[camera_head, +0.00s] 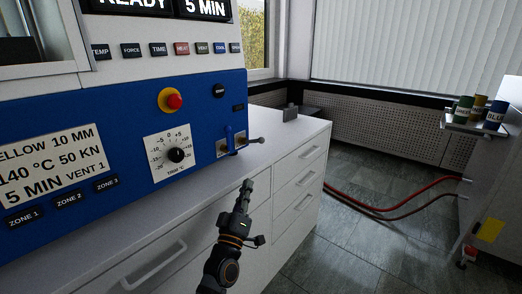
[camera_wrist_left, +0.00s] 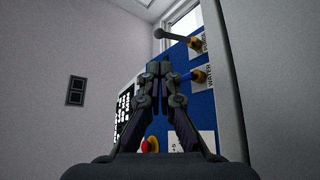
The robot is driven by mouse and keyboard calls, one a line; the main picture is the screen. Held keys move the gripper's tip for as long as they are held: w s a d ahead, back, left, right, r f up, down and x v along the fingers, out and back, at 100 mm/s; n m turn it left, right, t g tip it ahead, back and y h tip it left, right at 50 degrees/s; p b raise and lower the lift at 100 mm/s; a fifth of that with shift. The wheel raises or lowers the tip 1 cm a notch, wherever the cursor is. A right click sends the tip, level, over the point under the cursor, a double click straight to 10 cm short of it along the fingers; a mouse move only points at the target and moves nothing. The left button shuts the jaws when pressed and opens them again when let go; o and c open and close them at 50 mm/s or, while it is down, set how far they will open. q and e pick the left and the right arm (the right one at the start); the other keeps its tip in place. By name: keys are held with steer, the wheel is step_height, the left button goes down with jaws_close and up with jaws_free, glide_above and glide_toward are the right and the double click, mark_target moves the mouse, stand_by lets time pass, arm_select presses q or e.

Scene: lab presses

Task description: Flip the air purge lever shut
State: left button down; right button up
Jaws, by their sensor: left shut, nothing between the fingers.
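The air purge lever (camera_head: 253,141) is a grey rod with a ball end on the right part of the blue press panel (camera_head: 205,110). In the head view it points sideways to the right. In the left wrist view the lever (camera_wrist_left: 175,37) runs from a brass fitting beside a partly legible label. My left gripper (camera_head: 247,185) is shut and empty, below and in front of both levers, apart from the purge lever. My right gripper is out of view.
A red emergency button (camera_head: 174,101) and a temperature dial (camera_head: 176,155) sit left of the levers. The white drawer cabinet (camera_head: 285,165) carries the press. Red hoses (camera_head: 390,208) cross the floor. Colored cans (camera_head: 478,110) stand on a shelf at right.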

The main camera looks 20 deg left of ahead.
arm_select(q)
steer(key=p, duration=0.1)
glide_toward(254, 141)
steer(key=w+d+r, duration=0.2)
steer(key=w+r, duration=0.1)
steer(key=w, duration=0.2)
steer(key=shift+s+d+r, duration=0.1)
steer(key=shift+d, duration=0.05)
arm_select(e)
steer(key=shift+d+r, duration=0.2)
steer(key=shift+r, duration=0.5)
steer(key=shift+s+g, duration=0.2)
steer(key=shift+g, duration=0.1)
